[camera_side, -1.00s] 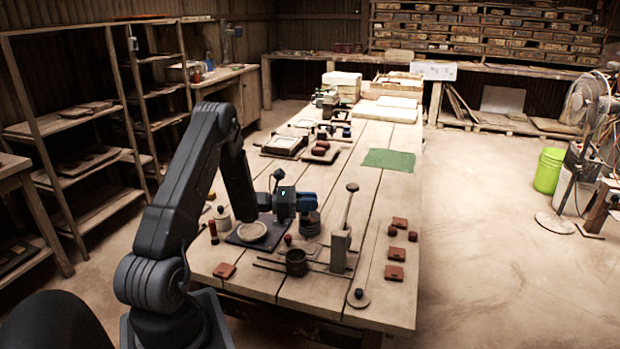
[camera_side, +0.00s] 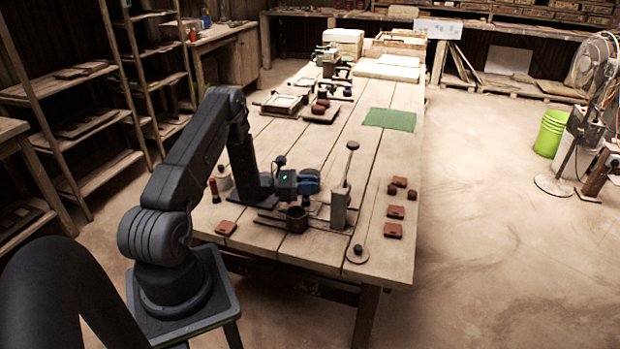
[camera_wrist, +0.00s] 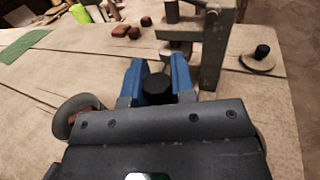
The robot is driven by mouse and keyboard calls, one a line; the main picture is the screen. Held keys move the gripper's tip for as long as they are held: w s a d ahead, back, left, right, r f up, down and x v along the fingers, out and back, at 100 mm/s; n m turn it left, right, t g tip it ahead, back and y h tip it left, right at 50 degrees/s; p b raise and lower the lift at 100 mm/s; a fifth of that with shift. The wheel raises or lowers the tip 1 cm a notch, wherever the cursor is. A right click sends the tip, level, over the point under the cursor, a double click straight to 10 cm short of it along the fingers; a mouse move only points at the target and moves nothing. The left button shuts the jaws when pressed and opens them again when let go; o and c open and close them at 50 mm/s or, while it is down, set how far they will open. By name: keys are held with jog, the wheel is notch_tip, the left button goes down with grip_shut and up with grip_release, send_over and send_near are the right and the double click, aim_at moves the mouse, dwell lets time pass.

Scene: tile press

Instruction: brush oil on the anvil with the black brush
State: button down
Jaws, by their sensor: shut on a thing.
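My gripper (camera_side: 308,182) is over the table, left of the grey press (camera_side: 338,208). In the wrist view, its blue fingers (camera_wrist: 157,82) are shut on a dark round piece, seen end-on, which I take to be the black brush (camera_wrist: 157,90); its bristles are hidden. The press (camera_wrist: 213,50) stands beyond the fingers, slightly right. I cannot make out which surface is the anvil or whether the brush touches it. A dark cup (camera_side: 297,220) stands below and just left of the gripper in the side view.
Red-brown tiles (camera_side: 393,230) lie right of the press. A pale disc with a black knob (camera_side: 357,254) is at the front edge. A red-capped bottle (camera_side: 214,190) stands left. A green mat (camera_side: 389,119) lies farther back, with bare planks before it.

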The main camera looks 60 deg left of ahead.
jog(key=shift+f, duration=0.9)
jog(key=shift+w+a+f, duration=0.1)
jog(key=shift+w+a, duration=2.15)
jog(key=shift+s+d+r, duration=0.15)
jog(key=shift+s+d, duration=1)
jog(key=shift+s+d+r, duration=0.15)
jog(key=shift+s+d, duration=0.95)
jog(key=shift+s+a, duration=0.25)
jog(key=shift+w+a, duration=2.3)
jog(key=shift+a, duration=0.05)
jog(key=shift+s+d+r, duration=0.15)
jog(key=shift+s+d, duration=0.95)
jog(key=shift+s, duration=0.05)
jog(key=shift+s+d+r, duration=0.15)
jog(key=shift+s+d, duration=0.95)
jog(key=shift+s, duration=0.05)
jog(key=shift+s+d+r, duration=0.1)
jog(key=shift+d+r, duration=0.05)
jog(key=shift+r, duration=3.15)
